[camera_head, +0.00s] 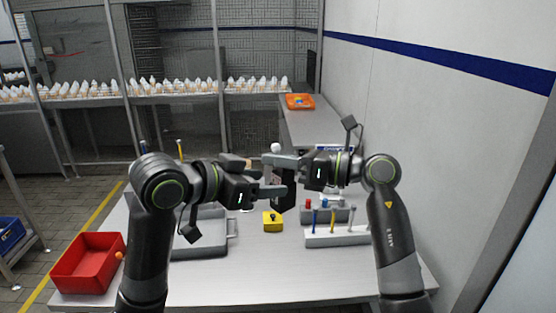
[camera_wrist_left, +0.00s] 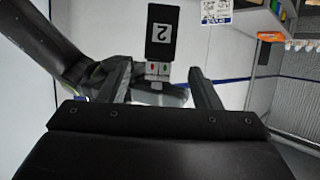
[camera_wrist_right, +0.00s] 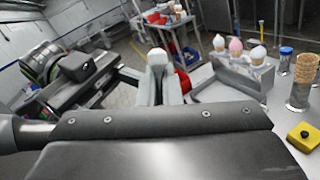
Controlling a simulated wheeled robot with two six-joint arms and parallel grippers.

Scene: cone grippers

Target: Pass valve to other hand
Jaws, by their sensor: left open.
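The valve, a pale piece with a rounded white top, shows in the right wrist view (camera_wrist_right: 157,58) between the fingers of my right gripper (camera_wrist_right: 158,82). In the head view its white top (camera_head: 276,148) stands just above the fingers, above the table. My right gripper also shows in the head view (camera_head: 282,164), closed around the piece. My left gripper (camera_head: 272,182) is open just left of and below it, its fingers close to the right gripper. In the left wrist view the right gripper shows beyond the two spread left fingers (camera_wrist_left: 160,95). The lower part of the valve is mostly hidden.
The table (camera_head: 270,277) holds a red bin (camera_head: 88,262) at left, a grey tray (camera_head: 200,240), a yellow block (camera_head: 272,221) and a white rack (camera_head: 337,236) with coloured sticks at right. Shelves of cones (camera_head: 185,86) stand behind. A wall is close on the right.

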